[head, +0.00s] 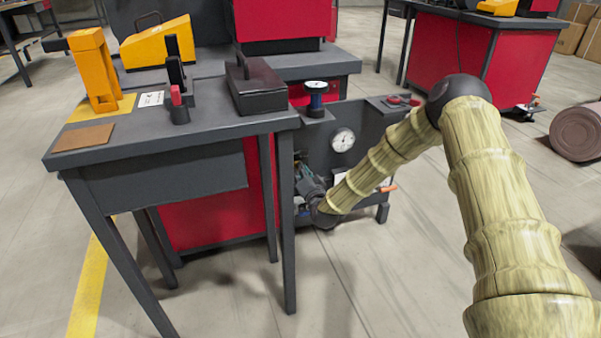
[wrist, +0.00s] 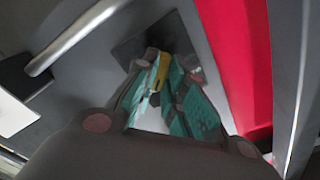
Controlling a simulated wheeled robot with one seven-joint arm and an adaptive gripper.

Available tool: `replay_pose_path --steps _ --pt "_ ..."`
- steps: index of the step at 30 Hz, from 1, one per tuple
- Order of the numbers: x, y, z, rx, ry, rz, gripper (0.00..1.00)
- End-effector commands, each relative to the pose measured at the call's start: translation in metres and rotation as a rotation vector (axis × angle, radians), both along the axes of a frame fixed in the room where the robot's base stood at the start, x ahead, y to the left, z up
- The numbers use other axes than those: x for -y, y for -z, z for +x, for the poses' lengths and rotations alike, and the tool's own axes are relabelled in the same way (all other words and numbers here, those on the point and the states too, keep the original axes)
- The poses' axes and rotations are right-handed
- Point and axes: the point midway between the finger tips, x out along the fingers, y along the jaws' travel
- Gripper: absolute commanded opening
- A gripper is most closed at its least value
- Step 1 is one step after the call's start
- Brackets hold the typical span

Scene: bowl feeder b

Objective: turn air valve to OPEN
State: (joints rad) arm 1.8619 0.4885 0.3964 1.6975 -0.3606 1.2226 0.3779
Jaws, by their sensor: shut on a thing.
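In the wrist view, a small yellow piece (wrist: 163,70), which looks like the air valve's handle, sits between the teal fingers of my gripper (wrist: 166,78). The fingers are closed in on it, and they hide most of it. Its exact angle and any OPEN mark cannot be read. A dark square plate (wrist: 133,45) lies behind it on a grey panel. In the head view my gripper (head: 305,182) is low at the left part of the grey gauge panel (head: 365,125), behind the table's right legs. The valve cannot be made out there.
A grey table (head: 150,144) stands close left of my gripper, with its leg (head: 287,230) in front. A round gauge (head: 342,140) and an orange handle (head: 387,187) are on the panel. In the wrist view, a red panel (wrist: 238,60) and a metal bar (wrist: 75,35) flank the fingers.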

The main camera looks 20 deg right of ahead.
Motion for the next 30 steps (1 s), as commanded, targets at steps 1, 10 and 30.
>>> replay_pose_path --steps 1,10,30 --pt "-0.001 0.002 -0.001 -0.003 -0.001 0.001 0.16" --pt "0.000 0.001 0.000 -0.001 -0.001 0.000 0.34" --pt "0.003 0.001 -0.079 -0.004 -0.001 0.002 0.34"
